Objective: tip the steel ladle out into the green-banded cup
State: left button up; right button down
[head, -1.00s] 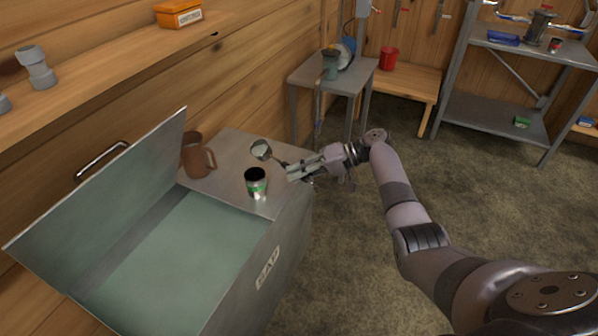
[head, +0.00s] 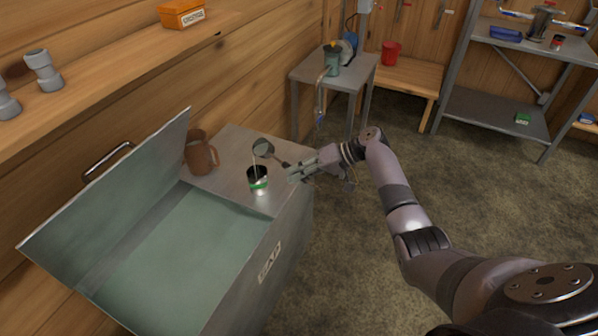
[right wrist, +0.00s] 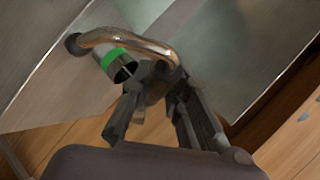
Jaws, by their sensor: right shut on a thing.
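The green-banded cup (head: 258,184) stands upright on the flat metal top of the sap tank, and it also shows in the right wrist view (right wrist: 115,57). My right gripper (head: 293,173) is shut on the handle of the steel ladle (head: 263,149), to the right of the cup. The ladle's bowl is tilted above the cup. A thin pale streak runs from its lip down towards the cup's mouth. The level inside the cup cannot be made out. In the right wrist view my gripper (right wrist: 155,108) is close beside the cup. My left gripper is out of view.
A brown mug (head: 198,155) stands behind the cup, near the raised lid (head: 120,190) of the sap tank (head: 285,225). A small metal table (head: 345,85) with a green-grey vessel stands farther back. Open floor lies to the right.

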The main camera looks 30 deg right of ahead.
jog(key=shift+s+a+n+h+p, duration=0.1)
jog(key=shift+a+n+h+p, duration=0.25)
jog(key=shift+h+p, duration=0.7)
jog(key=shift+a+f+n+h+p, duration=0.15)
jog(key=shift+n+h+p, duration=0.15)
jog(key=shift+p, duration=0.25)
jog(key=shift+s+a+f+n+t+h+p, duration=0.1)
jog(key=shift+a+f+n+t+h+p, duration=0.15)
jog(key=shift+h+p, duration=0.25)
jog(key=shift+s+a+f+n+t+h+p, duration=0.1)
jog(key=shift+a+f+n+t+h+p, duration=0.15)
jog(key=shift+h, duration=0.4)
jog(key=shift+s+a+f+n+h+p, duration=0.2)
jog(key=shift+f+n+h+p, duration=0.25)
jog(key=shift+h+p, duration=0.55)
jog(key=f+h, duration=0.1)
jog(key=a+f+n+t+h+p, duration=0.1)
jog(key=h, duration=0.1)
jog(key=f+n+t+h, duration=0.1)
jog(key=shift+s+a+h, duration=0.2)
jog(key=shift+a+h, duration=0.1)
jog(key=shift+a, duration=0.1)
